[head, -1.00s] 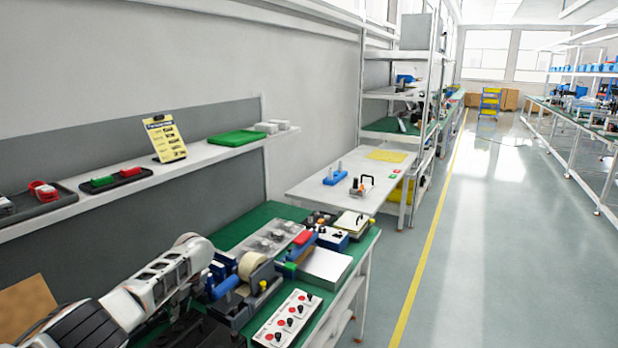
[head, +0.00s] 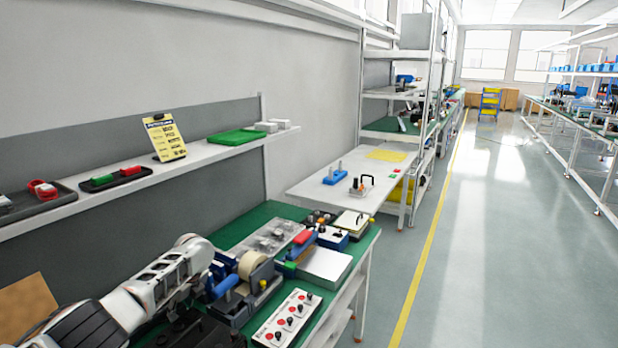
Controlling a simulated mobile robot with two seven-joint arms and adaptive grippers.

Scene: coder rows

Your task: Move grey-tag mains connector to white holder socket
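My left arm comes in from the lower left over the green bench, and its gripper (head: 217,272) is by the blue and dark fixtures near the tape roll. It is small and partly hidden among them, so I cannot tell whether its fingers are open or hold anything. My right gripper is out of view. I cannot pick out a grey-tag mains connector. I cannot identify the white holder socket with certainty either. A white panel (head: 287,319) with red discs and black knobs lies at the bench's front edge, right of my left gripper.
A tape dispenser (head: 252,264), a silver box (head: 325,265) and a clear-lidded case (head: 268,237) crowd the bench (head: 228,238). The wall shelf (head: 200,158) carries a green tray (head: 237,137), small dark trays and a yellow sign (head: 166,138). The aisle floor (head: 480,250) on the right is clear.

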